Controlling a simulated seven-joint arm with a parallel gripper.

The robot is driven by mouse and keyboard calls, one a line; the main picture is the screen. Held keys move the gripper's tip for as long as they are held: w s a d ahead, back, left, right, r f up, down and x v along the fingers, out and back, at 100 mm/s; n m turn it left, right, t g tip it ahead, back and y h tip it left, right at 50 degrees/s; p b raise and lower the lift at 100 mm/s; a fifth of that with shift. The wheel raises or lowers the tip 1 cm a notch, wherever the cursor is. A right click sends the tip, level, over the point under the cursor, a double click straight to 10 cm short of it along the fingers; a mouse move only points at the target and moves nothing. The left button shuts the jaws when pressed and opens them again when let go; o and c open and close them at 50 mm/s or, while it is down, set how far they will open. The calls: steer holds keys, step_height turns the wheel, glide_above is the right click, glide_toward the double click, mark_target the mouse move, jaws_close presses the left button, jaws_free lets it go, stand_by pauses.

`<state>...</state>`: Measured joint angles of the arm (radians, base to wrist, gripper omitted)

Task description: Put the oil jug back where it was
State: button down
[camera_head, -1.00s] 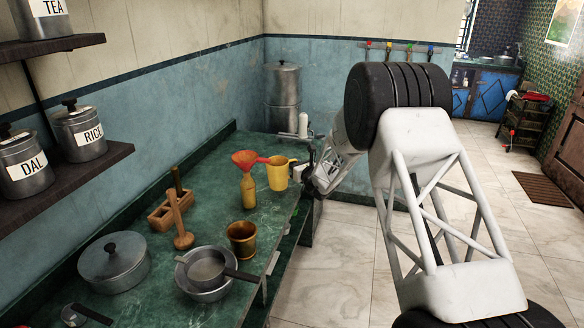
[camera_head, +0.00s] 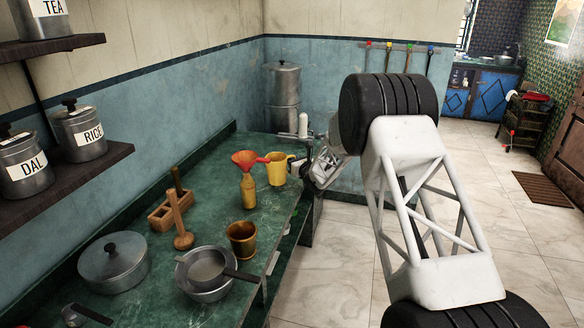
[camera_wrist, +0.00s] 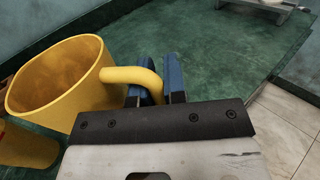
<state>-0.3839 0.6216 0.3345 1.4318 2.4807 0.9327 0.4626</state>
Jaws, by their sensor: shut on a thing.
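The yellow oil jug (camera_head: 277,170) is near the counter's right edge, right beside the red funnel. In the wrist view the jug (camera_wrist: 75,82) fills the left side, with its open mouth and inside showing. My gripper (camera_wrist: 155,82) is shut on the jug's handle (camera_wrist: 130,76), one blue finger on each side of it. In the head view my gripper (camera_head: 298,170) reaches the jug from the right and shows only small. I cannot tell for sure whether the jug's base touches the green counter (camera_head: 215,270).
The red funnel (camera_head: 246,158) sits in a yellow bottle (camera_head: 248,190) close left of the jug. A brass mortar (camera_head: 241,238), pans (camera_head: 207,275), a lidded pot (camera_head: 113,262) and a wooden holder (camera_head: 165,212) stand nearer. A tall steel container (camera_head: 283,85) is behind. Counter left of the bottle is bare.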

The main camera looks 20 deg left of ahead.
steer(key=shift+w+f, duration=0.15)
steer(key=shift+f, duration=1.4)
steer(key=shift+f, duration=0.15)
steer(key=c, duration=1.2)
jaws_free()
steer(key=shift+f, duration=0.1)
steer(key=shift+v, duration=3.85)
